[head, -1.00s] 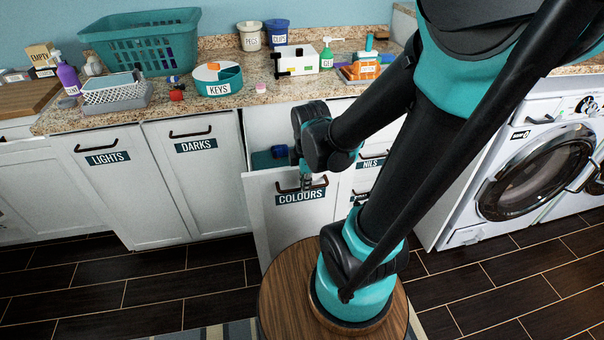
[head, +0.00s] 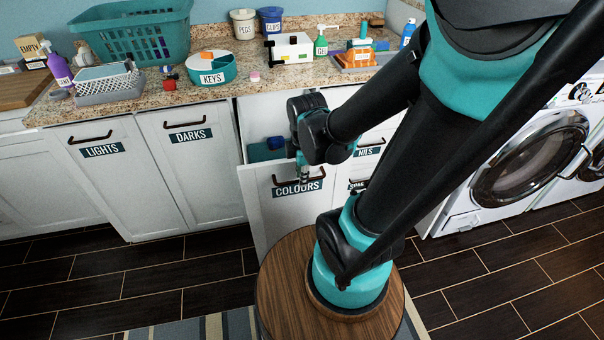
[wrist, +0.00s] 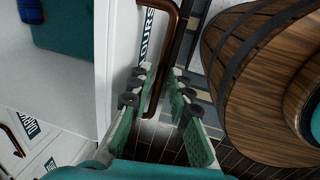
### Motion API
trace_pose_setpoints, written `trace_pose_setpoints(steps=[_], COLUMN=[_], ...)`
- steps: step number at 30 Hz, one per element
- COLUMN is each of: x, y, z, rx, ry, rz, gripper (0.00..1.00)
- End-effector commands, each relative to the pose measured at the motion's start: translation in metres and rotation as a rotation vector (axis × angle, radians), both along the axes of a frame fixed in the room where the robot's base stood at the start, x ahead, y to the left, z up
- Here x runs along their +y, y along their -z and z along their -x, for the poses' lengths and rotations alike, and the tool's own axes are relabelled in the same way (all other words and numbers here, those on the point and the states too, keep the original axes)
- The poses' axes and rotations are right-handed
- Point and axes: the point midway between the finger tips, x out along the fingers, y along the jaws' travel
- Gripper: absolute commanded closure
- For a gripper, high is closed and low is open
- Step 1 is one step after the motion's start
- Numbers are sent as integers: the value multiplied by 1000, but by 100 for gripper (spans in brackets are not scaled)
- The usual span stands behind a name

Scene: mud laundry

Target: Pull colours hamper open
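The colours hamper (head: 262,205) is a white tilt-out front with a dark "COLOURS" label (head: 297,188). It stands out from the cabinet line, leaving an opening behind its top edge. Teal cloth (head: 262,151) shows inside, also seen in the wrist view (wrist: 75,30). Its bronze bar handle (wrist: 163,60) passes between the fingers of my gripper (wrist: 161,72). The fingers are apart, one on each side of the bar, with a visible gap on the right side. In the head view my gripper (head: 303,177) is at the handle, partly hidden by my wrist.
The lights hamper (head: 125,185) and darks hamper (head: 195,170) are shut at left. A washing machine (head: 475,205) stands at right. The counter (head: 190,95) above holds a teal basket (head: 130,35) and a keys bowl (head: 212,70). Dark tiled floor (head: 140,275) is clear at front left.

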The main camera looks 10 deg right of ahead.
Motion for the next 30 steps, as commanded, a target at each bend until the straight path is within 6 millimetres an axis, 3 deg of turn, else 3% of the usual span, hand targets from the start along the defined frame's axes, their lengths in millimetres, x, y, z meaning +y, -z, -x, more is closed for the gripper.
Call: trace_pose_setpoints(steps=[11, 30], x=[0, 0], y=[-21, -96], z=[4, 19], rx=[0, 0], ry=[0, 0], rz=[0, 0], gripper=[81, 81])
